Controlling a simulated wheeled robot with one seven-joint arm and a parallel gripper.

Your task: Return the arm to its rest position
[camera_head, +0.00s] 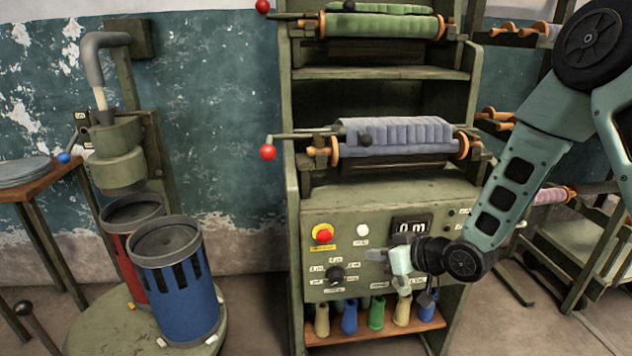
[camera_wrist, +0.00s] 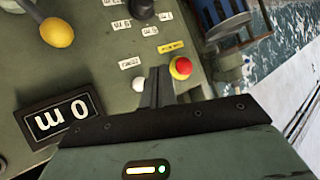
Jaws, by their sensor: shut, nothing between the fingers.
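My arm (camera_head: 515,180) reaches in from the upper right, bent downward at the elbow. My gripper (camera_head: 402,262) is in front of the right half of the green control panel (camera_head: 312,225), below the "0 m" display (camera_head: 411,224). In the wrist view the two dark fingers of my gripper (camera_wrist: 158,85) are together with nothing between them. Their tips point towards the panel, near the red button (camera_wrist: 181,68) and the white button (camera_wrist: 138,84) in that picture. I cannot tell how far they are from the panel surface.
A rack (camera_head: 290,120) holds a green roll (camera_head: 380,25) and a grey-blue roll (camera_head: 395,135), with red-knobbed cranks projecting left. Coloured cones (camera_head: 349,318) stand on the shelf below. A blue drum (camera_head: 178,290) and a red drum (camera_head: 118,240) stand left. Floor between drums and rack looks clear.

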